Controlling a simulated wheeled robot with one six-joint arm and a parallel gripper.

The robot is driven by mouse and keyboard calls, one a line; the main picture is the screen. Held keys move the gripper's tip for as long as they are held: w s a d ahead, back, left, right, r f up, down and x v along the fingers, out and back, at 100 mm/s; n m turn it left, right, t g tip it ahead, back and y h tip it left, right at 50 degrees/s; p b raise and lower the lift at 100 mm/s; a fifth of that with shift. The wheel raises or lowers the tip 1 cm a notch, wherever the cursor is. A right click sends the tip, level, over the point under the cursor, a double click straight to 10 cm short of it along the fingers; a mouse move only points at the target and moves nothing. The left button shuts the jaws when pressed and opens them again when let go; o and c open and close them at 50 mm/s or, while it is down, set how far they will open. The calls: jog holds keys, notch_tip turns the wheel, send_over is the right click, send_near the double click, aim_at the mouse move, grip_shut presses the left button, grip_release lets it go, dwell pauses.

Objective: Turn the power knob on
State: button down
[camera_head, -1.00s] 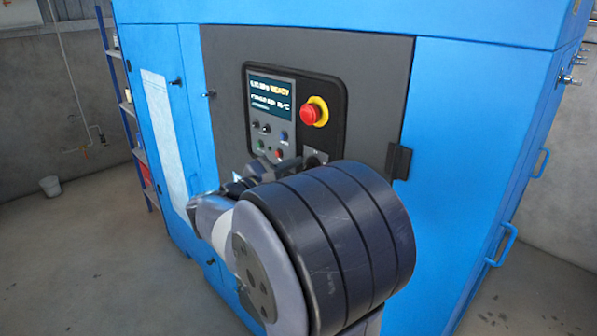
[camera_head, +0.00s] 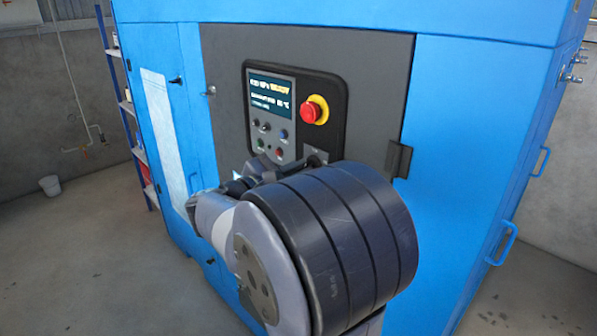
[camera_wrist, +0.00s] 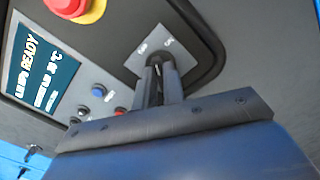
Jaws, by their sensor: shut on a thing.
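The power knob (camera_wrist: 157,61) is a small black knob on a grey plate with small labels, low on the control panel of the blue machine. In the wrist view my gripper (camera_wrist: 157,72) has its two dark fingers closed on the knob, hiding much of it. In the head view the knob is mostly hidden behind my arm and fingers.
A red emergency button (camera_head: 314,110) on a yellow ring sits above the knob. A lit display (camera_head: 271,94) reading READY and several small buttons (camera_wrist: 99,91) are beside it. A dark latch (camera_head: 399,158) juts out to the right.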

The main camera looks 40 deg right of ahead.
jog(key=shift+f, duration=0.1)
jog(key=shift+s+f+m+b, duration=0.1)
jog(key=shift+f+m+b, duration=0.05)
jog(key=shift+m+b, duration=6.4)
jog(key=shift+n+b, duration=0.45)
jog(key=shift+b, duration=0.15)
jog(key=c, duration=1.5)
grip_release()
jog(key=shift+a, duration=0.1)
